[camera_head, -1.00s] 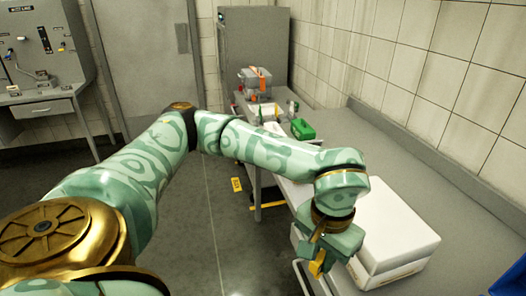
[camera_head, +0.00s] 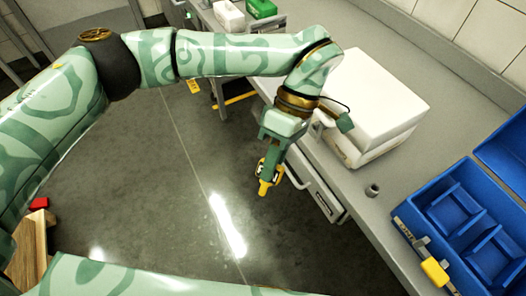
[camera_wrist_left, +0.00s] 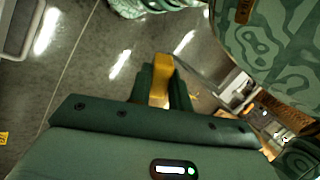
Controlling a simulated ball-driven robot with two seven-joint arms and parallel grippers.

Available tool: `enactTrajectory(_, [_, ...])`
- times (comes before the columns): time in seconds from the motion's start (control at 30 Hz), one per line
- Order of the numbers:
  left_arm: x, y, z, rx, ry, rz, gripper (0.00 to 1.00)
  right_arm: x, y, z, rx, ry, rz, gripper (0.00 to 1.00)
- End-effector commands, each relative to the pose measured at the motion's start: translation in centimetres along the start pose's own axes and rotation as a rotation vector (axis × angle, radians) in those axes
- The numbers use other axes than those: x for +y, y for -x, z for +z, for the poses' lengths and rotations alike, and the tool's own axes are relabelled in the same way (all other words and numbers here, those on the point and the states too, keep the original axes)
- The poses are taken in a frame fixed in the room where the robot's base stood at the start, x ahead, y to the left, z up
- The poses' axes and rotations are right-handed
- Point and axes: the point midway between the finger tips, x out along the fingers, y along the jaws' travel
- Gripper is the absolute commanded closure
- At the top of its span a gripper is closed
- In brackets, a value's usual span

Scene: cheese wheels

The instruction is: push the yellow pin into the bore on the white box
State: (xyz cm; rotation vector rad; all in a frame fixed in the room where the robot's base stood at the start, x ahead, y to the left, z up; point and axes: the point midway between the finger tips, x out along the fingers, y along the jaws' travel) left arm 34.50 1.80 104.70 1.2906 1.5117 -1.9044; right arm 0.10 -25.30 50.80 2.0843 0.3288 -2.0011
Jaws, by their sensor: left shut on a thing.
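My left gripper (camera_head: 270,169) is shut on the yellow pin (camera_head: 265,187). The pin sticks out past the fingertips, low and to the left of the bench front, over the floor in the picture. In the left wrist view the pin (camera_wrist_left: 160,78) stands between the two dark green fingers of the gripper (camera_wrist_left: 163,92). The white box (camera_head: 375,95) lies on the bench to the right of the gripper, with a clear gap between pin and box. I cannot make out the bore on the box; my forearm and wrist cover part of its left side. My right gripper is out of view.
A blue crate (camera_head: 419,207) with compartments stands at the right, with a yellow-handled tool (camera_head: 434,272) at its near edge. A small grey cylinder (camera_head: 372,190) stands on the bench (camera_head: 395,200). A drawer (camera_head: 322,200) with a handle is under the bench. A green box (camera_head: 262,8) is further back.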

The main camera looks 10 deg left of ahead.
Motion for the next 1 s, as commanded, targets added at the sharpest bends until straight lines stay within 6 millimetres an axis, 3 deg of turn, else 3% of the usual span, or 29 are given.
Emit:
enactTrajectory(0.1, [1.2,0.0,1.6,-0.203,0.254,-0.132,1.00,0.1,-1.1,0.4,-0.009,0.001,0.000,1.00])
enactTrajectory(0.37, [2.5,0.7,3.1,-0.624,0.657,-0.309,1.00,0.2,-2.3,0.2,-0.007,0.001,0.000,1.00])
enactTrajectory(0.57, [4.3,0.9,3.3,-1.143,0.999,-0.432,1.00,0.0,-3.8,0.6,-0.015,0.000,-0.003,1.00])
enactTrajectory(0.67, [5.8,0.8,2.5,-1.475,1.147,-0.465,1.00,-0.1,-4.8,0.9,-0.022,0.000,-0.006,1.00])
enactTrajectory(0.8, [8.6,-0.4,-0.4,-1.908,1.260,-0.452,1.00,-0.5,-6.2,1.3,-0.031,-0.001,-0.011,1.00])
enactTrajectory(1.0, [11.5,-3.9,-5.2,-2.280,1.277,-0.368,1.00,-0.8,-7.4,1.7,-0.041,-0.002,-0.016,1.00])
